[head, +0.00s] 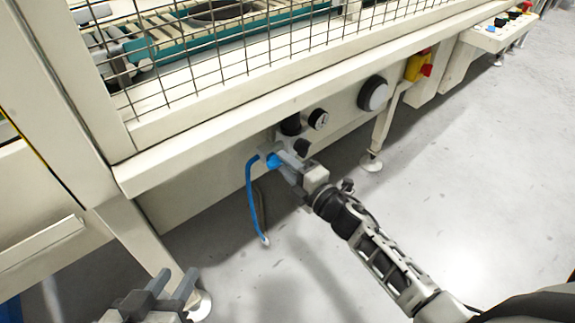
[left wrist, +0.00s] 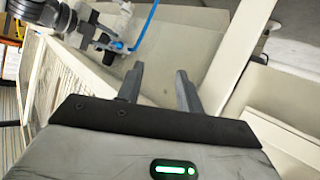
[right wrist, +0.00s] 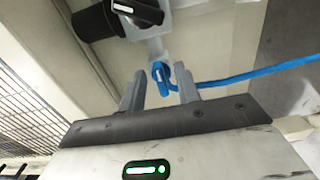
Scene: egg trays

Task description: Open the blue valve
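The blue valve (right wrist: 160,73) shows in the right wrist view between the two finger tips of my right gripper (right wrist: 158,78), with a gap visible on at least the left side. A blue hose (right wrist: 255,78) runs from it to the right. In the head view the blue valve (head: 273,161) sits under the machine's front beam, and my right gripper (head: 287,167) reaches it, partly covering it. The right fingers are apart; contact with the valve cannot be told. My left gripper (head: 172,285) is open and empty at the lower left, far from the valve.
A round grey-black button (head: 374,94) and a red-yellow switch (head: 418,66) are further right. A wire mesh guard (head: 230,65) stands above the beam. The floor (head: 300,270) below is clear.

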